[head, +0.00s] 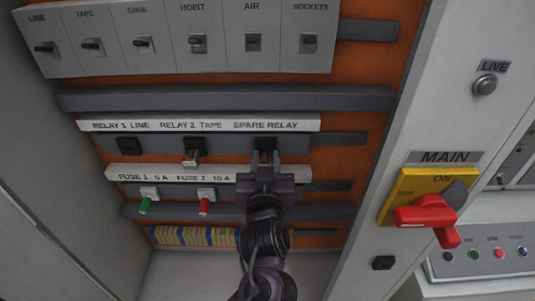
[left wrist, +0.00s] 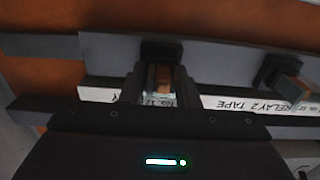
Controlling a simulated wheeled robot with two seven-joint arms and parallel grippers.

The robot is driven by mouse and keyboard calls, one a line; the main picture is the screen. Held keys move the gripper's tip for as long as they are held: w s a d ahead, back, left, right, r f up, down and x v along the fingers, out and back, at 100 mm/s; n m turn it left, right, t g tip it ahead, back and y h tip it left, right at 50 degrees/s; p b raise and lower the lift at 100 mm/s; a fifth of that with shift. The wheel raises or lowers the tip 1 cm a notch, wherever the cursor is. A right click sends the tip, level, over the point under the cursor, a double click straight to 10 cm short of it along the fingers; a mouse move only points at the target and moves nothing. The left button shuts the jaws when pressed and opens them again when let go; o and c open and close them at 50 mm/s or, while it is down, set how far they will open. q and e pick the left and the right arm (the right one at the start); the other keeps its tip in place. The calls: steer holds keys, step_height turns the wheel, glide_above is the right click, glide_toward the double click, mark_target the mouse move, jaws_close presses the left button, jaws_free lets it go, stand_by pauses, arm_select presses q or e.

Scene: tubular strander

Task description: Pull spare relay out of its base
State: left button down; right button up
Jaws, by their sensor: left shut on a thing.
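The spare relay (head: 265,156), a small clear block with a brown core, is at its black base (head: 265,142) under the SPARE RELAY label (head: 265,125). My left gripper (head: 264,164) is shut on it from the front. In the left wrist view the relay (left wrist: 163,78) shows between the two fingers (left wrist: 160,88), close in front of the black base (left wrist: 160,51). The fingers hide its sides, and I cannot tell whether it is fully seated. My right gripper is not in view.
The relay 2 (head: 190,158) sits in its base to the left, and the relay 1 base (head: 130,145) looks empty. Green (head: 146,204) and red (head: 204,206) fuses project below. A red main switch (head: 425,217) projects at right. A switch row (head: 190,42) is above.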

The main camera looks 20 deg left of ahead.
arm_select(q)
steer(key=shift+p+v, duration=0.9)
steer(key=shift+v, duration=1.9)
steer(key=shift+r, duration=0.1)
